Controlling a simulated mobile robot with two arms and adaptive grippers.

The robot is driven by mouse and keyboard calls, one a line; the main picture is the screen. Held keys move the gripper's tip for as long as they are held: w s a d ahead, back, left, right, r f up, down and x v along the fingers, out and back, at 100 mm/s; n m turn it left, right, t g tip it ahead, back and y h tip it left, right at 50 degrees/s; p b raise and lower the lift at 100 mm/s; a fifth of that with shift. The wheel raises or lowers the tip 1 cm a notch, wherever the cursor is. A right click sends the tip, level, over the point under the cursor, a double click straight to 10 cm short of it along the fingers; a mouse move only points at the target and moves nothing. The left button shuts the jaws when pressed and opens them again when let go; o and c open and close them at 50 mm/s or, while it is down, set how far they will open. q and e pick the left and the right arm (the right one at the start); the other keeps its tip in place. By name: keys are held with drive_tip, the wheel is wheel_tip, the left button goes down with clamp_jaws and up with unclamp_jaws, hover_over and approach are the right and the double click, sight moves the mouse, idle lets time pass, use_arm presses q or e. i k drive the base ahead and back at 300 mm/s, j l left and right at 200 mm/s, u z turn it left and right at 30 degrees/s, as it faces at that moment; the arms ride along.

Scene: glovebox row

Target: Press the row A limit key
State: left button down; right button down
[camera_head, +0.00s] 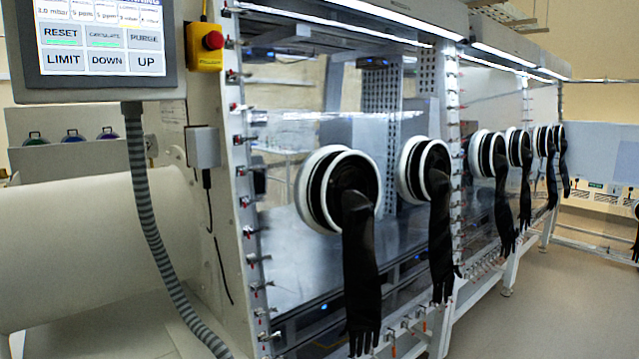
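A touch panel (98,82) hangs at the upper left on a grey frame, its top cut off by the picture edge. Its lower key row has a LIMIT key (64,61) at the left, then a DOWN key (107,61) and an UP key (150,61). Above them are RESET (60,35), CIRCULATE and PURGE (143,38) keys, with green bars under RESET and CIRCULATE. The row name on the panel cannot be read. Neither of my grippers shows in the head view.
A yellow box with a red emergency button (213,41) sits right of the panel. A ribbed grey hose (147,215) hangs below it. A large white cylinder (85,255) is at lower left. Black gloves (360,265) hang from the glovebox ports. Open floor (545,300) lies at right.

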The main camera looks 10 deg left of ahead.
sight(59, 59)
drive_tip(key=u, duration=1.45)
